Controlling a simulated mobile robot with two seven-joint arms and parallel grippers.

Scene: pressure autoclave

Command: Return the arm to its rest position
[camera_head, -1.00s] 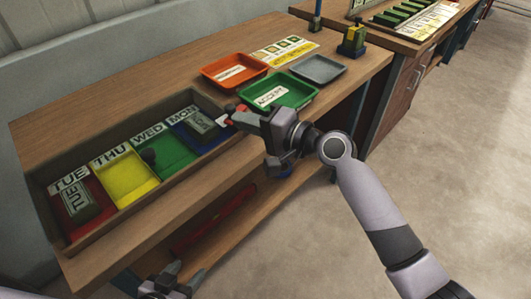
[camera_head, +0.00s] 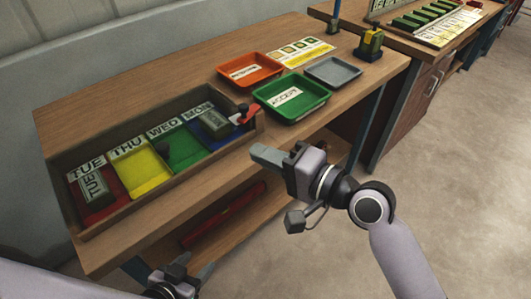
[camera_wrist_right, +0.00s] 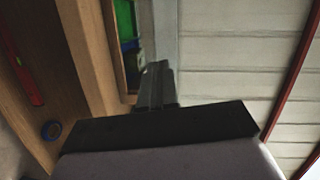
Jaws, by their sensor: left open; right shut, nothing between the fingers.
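My right gripper (camera_head: 258,153) is shut and empty in the head view. It points left, in front of the right end of the tray and apart from the things on the bench. My left gripper (camera_head: 192,270) is open at the bottom of the head view, by the lower shelf. The right wrist view shows the dark shut fingers (camera_wrist_right: 155,84) with nothing between them. The wooden tray (camera_head: 100,142) has red, yellow, green and blue areas. A grey block marked TUE (camera_head: 95,187) lies on red, and another grey block (camera_head: 214,123) lies on blue.
An orange tray (camera_head: 262,80), a green tray (camera_head: 290,112) and a grey tray (camera_head: 333,80) stand at the bench's right. A small red piece with a dark knob (camera_head: 244,115) is at the tray's right end. Open floor (camera_head: 460,180) lies to the right.

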